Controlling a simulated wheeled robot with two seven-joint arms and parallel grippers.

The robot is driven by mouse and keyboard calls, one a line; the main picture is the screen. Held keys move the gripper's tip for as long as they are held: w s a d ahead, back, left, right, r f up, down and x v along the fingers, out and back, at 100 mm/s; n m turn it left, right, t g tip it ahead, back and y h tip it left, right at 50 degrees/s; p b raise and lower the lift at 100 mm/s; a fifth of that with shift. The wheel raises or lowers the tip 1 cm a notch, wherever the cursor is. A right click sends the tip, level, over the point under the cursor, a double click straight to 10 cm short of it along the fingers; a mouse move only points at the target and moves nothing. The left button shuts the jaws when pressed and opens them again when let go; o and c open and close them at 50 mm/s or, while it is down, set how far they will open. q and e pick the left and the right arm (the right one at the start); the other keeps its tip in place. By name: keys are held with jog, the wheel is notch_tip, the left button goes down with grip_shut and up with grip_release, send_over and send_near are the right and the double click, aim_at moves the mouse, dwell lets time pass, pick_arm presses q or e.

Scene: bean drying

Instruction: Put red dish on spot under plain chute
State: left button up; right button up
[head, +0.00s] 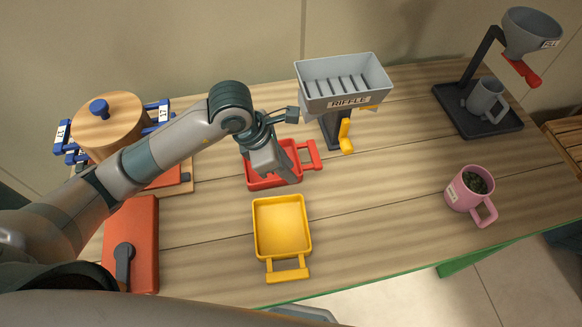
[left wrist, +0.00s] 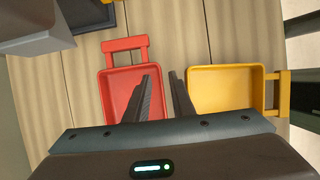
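The red dish (head: 273,183) is a shallow tray with a loop handle at its right in the head view, flat on the table in front of the riffle box (head: 345,88). It also shows in the left wrist view (left wrist: 113,90), handle toward the top. My left gripper (head: 285,177) is over the dish and hides part of it. In the left wrist view its fingers (left wrist: 163,78) stand apart, one overlapping the dish's right side; I cannot tell whether they touch it. Yellow chutes (head: 346,137) show below the riffle box; a plain chute is not clearly seen. My right gripper is out of view.
A yellow dish (head: 282,228) lies close in front of the red one. A wooden pot-like container (head: 108,128) and an orange box (head: 131,250) are at left. A pink mug (head: 468,190) and a grey funnel stand (head: 490,118) are at right.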

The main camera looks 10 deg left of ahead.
pick_arm(q)
jog(key=p+v, duration=0.3)
jog(key=v, duration=0.6)
jog(key=shift+p, duration=0.35)
jog(key=shift+o, duration=0.7)
